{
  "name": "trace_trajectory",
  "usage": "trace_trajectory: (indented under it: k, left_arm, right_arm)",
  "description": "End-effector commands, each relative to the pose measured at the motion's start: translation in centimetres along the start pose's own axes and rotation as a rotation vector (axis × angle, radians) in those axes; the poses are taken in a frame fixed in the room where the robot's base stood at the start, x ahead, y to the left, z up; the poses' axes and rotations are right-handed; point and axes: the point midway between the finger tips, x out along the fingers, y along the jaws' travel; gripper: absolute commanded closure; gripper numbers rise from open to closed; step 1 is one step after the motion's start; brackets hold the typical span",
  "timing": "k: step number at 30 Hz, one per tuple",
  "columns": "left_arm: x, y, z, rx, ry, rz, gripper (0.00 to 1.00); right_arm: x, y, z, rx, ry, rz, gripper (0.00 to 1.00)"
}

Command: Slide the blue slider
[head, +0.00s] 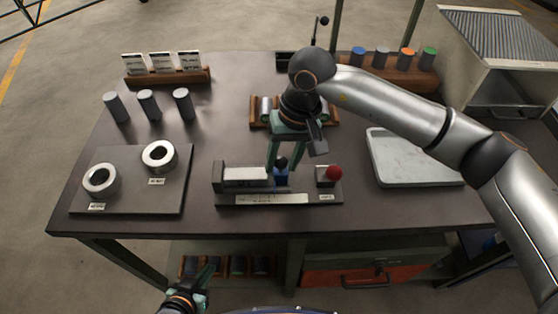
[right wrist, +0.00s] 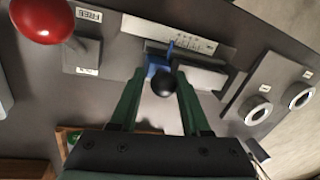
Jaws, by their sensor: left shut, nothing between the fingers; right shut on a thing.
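The blue slider (head: 281,179) sits at the right end of the pale block on the slider fixture (head: 226,199), with a black ball knob on top. In the right wrist view the blue slider (right wrist: 156,65) shows behind the black knob (right wrist: 164,84). My right gripper (head: 285,164) reaches down from above, shut on the knob, its green fingers on either side of it. It also shows in the right wrist view (right wrist: 161,85). My left gripper (head: 205,277) is shut and empty, low in front of the table's front edge.
A red ball knob (head: 334,172) stands just right of the slider and also shows in the right wrist view (right wrist: 42,18). A plate with two metal rings (head: 101,180) lies left. A grey tray (head: 400,160) lies right. Grey cylinders (head: 149,104) stand behind the rings.

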Motion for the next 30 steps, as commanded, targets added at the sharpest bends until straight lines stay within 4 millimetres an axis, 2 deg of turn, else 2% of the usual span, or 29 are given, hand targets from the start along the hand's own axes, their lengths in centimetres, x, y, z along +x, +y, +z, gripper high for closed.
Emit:
trace_trajectory:
  k: [1,2,6,17,20,30]
  left_arm:
    - [-0.1,0.0,-0.1,0.0,0.0,0.0,1.0]
    - [-0.1,0.0,-0.1,0.0,0.0,0.0,1.0]
    - [-0.1,0.0,-0.1,0.0,0.001,0.0,1.0]
    - [0.0,0.0,0.0,0.0,0.001,0.0,1.0]
    - [0.2,0.0,0.1,0.0,0.001,0.0,1.0]
    - [0.6,0.0,0.6,0.0,0.001,0.0,1.0]
  right_arm:
    - [-0.3,-0.3,0.1,-0.005,0.0,-0.009,1.0]
    - [-0.3,-0.3,0.1,-0.005,0.0,-0.008,0.51]
    - [-0.2,-0.2,0.0,-0.003,-0.001,-0.006,0.35]
    - [-0.7,0.0,-0.1,0.001,0.001,0.0,0.34]
    - [-2.0,0.0,-0.1,0.0,0.003,-0.001,0.34]
    - [-9.2,0.0,-0.1,0.001,0.003,-0.002,0.34]
